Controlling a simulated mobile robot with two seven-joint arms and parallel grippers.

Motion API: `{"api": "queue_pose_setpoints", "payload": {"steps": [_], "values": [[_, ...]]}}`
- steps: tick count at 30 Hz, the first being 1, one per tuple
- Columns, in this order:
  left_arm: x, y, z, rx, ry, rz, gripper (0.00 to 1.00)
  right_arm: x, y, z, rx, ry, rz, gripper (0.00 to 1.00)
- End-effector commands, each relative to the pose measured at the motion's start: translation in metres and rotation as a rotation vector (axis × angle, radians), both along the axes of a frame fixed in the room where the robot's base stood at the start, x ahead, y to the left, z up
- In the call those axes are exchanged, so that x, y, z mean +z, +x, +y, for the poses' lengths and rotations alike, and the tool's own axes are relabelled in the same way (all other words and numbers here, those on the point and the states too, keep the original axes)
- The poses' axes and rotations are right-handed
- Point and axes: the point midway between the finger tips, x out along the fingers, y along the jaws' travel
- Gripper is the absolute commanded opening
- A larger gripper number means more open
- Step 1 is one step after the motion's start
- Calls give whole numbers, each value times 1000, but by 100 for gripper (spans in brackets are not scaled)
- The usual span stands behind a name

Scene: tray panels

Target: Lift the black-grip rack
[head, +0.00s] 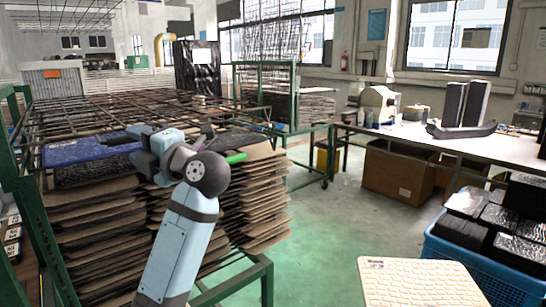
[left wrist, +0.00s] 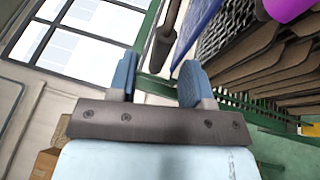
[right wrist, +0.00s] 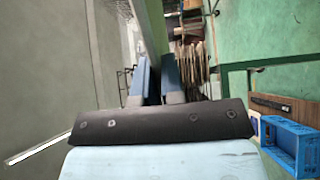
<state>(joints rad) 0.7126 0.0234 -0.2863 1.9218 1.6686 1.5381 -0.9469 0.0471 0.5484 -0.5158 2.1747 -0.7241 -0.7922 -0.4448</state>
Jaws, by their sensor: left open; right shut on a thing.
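A black grip (head: 117,140) sticks out at the edge of a blue panel (head: 72,150) on top of the stack. The grip (left wrist: 163,38) and blue panel (left wrist: 200,22) also show in the left wrist view. I cannot tell for sure that they are joined. My left gripper (head: 140,147) is open and close to the right of the grip. In the left wrist view its fingers (left wrist: 157,67) are apart and empty, with the grip's end near the gap. My right gripper (right wrist: 156,70) shows only in its wrist view, its fingers close together on something thin I cannot make out.
Brown sheets (head: 255,200) are stacked below in a green frame (head: 268,285). A blue crate (head: 450,256) with black boxes stands at right. The middle floor is clear.

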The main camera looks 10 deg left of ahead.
Motion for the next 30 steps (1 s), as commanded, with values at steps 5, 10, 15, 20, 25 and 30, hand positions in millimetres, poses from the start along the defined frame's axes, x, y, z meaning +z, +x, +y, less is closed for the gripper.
{"api": "queue_pose_setpoints", "payload": {"steps": [5, 10, 15, 20, 25, 30], "values": [[6, 8, 25, 1, 1, -2, 45, 3, 0, 0, 0, 0, -1, 0], [7, 11, 36, 1, 0, -2, 45, 4, 0, 0, 0, 0, -1, 0], [7, 11, 37, 0, -1, -2, 45, 3, 0, 0, 0, 0, -1, 0], [7, 11, 37, 0, -1, -2, 36, 3, 0, 0, 0, 0, -1, 0], [7, 11, 37, 0, 0, -1, 0, 3, 0, 0, 0, 0, -1, 0], [7, 11, 37, 0, -1, -2, 0, 4, 0, 0, 0, 0, -1, 0]]}}
